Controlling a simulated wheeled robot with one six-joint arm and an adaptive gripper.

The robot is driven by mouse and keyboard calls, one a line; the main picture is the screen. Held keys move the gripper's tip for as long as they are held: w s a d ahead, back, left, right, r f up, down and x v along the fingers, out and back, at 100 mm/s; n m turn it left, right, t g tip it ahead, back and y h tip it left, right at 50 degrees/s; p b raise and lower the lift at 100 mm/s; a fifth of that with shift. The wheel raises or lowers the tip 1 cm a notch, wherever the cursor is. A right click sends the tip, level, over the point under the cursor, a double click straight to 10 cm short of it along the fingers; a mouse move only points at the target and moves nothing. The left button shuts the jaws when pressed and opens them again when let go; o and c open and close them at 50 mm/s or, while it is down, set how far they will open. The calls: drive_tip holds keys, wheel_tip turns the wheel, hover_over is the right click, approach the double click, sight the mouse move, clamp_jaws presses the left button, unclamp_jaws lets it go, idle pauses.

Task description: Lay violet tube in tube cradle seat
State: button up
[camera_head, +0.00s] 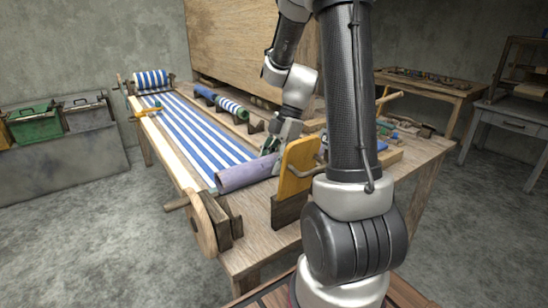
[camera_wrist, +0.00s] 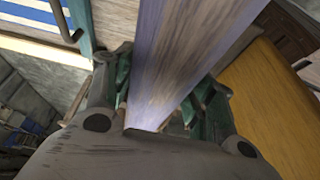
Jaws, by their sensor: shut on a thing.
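The violet tube (camera_head: 245,173) is a long pale violet cylinder near the front end of the striped cloth in the head view. I cannot tell whether the tube touches the cloth. Which seat is meant is unclear.
The blue-and-white cloth (camera_head: 190,128) stretches along the loom to a far roll (camera_head: 151,79). An upright yellow panel (camera_head: 297,165) stands close right of my gripper. A wooden wheel (camera_head: 205,222) is at the front corner. Bench wood in front of the panel is bare.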

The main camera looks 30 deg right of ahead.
drive_tip(key=shift+f, duration=4.35)
drive_tip(key=o, duration=1.4)
drive_tip(key=shift+c, duration=0.2)
drive_tip(key=v, duration=1.2)
drive_tip(key=shift+d, duration=0.1)
